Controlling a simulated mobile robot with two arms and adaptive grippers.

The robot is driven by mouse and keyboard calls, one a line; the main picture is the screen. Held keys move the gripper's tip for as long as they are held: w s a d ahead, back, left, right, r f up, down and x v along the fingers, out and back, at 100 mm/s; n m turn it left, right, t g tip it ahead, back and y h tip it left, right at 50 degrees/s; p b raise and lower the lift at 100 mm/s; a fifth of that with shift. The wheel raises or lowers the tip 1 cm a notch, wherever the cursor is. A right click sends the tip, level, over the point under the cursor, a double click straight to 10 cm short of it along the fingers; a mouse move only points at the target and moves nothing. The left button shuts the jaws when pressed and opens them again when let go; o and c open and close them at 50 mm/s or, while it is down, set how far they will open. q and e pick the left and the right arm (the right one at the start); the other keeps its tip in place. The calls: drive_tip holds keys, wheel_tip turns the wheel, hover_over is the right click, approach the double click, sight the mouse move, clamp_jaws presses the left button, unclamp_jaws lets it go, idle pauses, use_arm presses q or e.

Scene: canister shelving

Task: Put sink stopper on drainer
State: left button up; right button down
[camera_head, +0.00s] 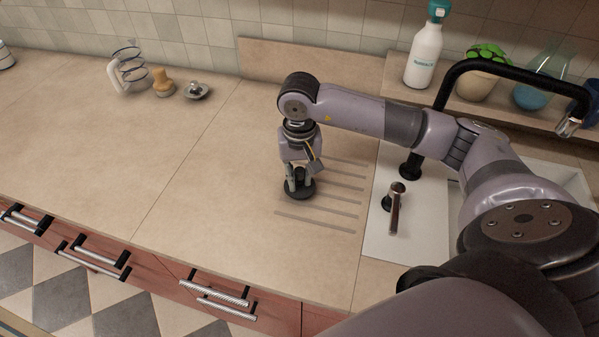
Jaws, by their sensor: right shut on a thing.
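The sink stopper (300,190) is a dark round disc at the grooved drainer (320,222) left of the sink. My right gripper (299,180) points down over it and is shut on its raised middle part. The stopper lies flat at the left part of the grooves; I cannot tell whether it touches the surface or is just above it. The drainer's grooves run to the right of it and in front of it. My left gripper is not in view.
A black faucet (462,72) arches over the white sink (375,245), with a metal lever (394,210) beside it. A white bottle (424,55) and a plant pot (478,86) stand on the back ledge. A whisk-like item (131,68), a wooden item (162,83) and a small metal item (195,91) stand back left.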

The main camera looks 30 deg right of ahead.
drive_tip(key=shift+f, duration=0.1)
drive_tip(key=shift+f+b, duration=0.1)
drive_tip(key=shift+b, duration=0.2)
drive_tip(key=c, duration=1.5)
unclamp_jaws()
drive_tip(key=shift+o, duration=0.2)
drive_tip(key=shift+r+p, duration=0.25)
drive_tip(key=shift+p, duration=0.1)
drive_tip(key=shift+w+r+b, duration=0.1)
drive_tip(key=shift+r+b, duration=0.2)
wheel_tip(320, 180, up, 10)
drive_tip(key=b, duration=0.2)
drive_tip(key=shift+b, duration=0.3)
drive_tip(key=shift+r, duration=0.65)
